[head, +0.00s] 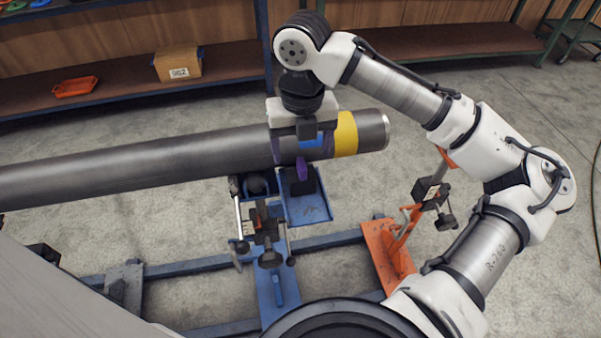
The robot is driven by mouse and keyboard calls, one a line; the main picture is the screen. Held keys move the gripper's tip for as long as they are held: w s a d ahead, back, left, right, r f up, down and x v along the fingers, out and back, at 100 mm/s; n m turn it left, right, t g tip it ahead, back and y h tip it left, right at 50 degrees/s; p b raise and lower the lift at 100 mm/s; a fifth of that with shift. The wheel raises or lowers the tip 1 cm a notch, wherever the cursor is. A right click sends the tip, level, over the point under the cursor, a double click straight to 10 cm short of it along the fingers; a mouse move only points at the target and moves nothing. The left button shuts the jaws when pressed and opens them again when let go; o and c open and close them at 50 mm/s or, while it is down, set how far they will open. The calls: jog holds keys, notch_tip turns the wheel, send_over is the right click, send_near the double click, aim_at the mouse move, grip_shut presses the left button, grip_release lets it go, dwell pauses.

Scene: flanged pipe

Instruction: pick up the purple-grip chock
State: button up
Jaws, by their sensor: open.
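The purple-grip chock shows its upright purple grip (302,169) just below the pipe in the head view. A dark block around the grip's foot sits at the blue tray (311,211); its outline is hard to make out. My gripper (307,131) is open and points down in front of the pipe's banded end, above the grip in the picture. Its fingertips are hard to separate from the coloured bands behind them. I see no contact with the chock, and the exact gap cannot be told.
The large grey pipe (130,165), with a yellow band (346,134), runs across the view close to my gripper. A blue stand with clamp handles (267,228) is left of the tray. An orange stand (388,250) is at right. Shelves (130,88) line the back.

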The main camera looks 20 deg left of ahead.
aim_at(300, 159)
jog(key=shift+a+f+p, duration=0.1)
jog(key=shift+f+p, duration=0.7)
jog(key=shift+f, duration=1.85)
jog(key=c, duration=1.2)
jog(key=shift+s+r, duration=0.1)
